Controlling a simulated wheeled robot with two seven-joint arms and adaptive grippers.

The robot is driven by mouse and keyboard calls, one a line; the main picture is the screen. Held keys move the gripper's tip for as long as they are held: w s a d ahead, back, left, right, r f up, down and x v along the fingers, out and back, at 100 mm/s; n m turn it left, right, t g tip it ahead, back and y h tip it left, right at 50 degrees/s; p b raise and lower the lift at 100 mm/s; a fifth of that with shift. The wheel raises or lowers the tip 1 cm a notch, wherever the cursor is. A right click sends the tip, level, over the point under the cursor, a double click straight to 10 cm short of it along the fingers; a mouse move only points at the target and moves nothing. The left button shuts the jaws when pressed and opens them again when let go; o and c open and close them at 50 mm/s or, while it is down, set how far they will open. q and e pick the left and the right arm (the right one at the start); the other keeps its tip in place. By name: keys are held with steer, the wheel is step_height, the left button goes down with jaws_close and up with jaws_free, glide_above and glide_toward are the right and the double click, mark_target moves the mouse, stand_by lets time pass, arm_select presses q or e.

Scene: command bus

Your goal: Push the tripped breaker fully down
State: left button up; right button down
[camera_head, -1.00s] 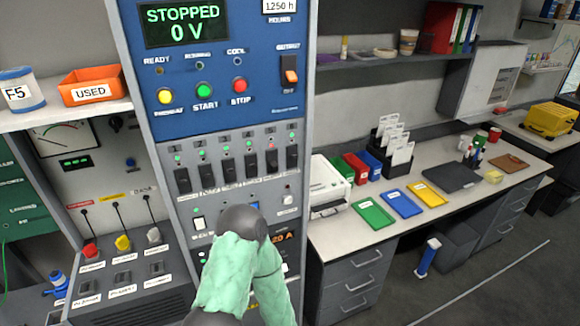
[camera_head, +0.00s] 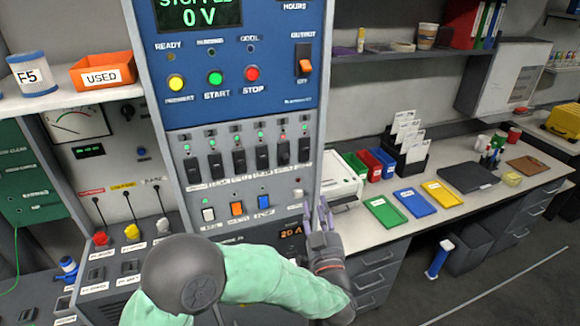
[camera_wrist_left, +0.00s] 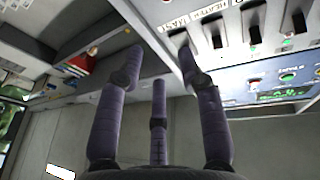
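A row of black breakers runs across the grey panel (camera_head: 172,150) in the head view. The fifth breaker from the left (camera_head: 284,153) has a red light above it and looks like the tripped one; the others show green lights. My left gripper (camera_head: 319,212) is at the panel's right edge, below and right of that breaker, with its fingers up. In the left wrist view its dark fingers (camera_wrist_left: 158,90) are spread with nothing between them. One fingertip is close to the end breaker of the row (camera_wrist_left: 182,40); contact cannot be told. My right gripper is not in view.
Coloured rocker switches (camera_head: 237,208) sit below the breakers. Start and stop buttons (camera_head: 252,74) are above. A white box (camera_head: 340,180) stands on the counter right of the panel. Cabled plugs (camera_head: 132,231) are at the left. My arm hides the panel's bottom.

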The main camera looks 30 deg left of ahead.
mark_target(286, 157)
arm_select(q)
steer(key=s+a+r+n+g+y, duration=0.2)
steer(key=s+r+n+y, duration=0.1)
steer(key=s+r+y, duration=0.15)
steer(key=x, duration=0.7)
steer(key=b+x, duration=0.1)
steer(key=x, duration=0.3)
steer(key=shift+d+r, duration=0.2)
steer(key=shift+r, duration=0.1)
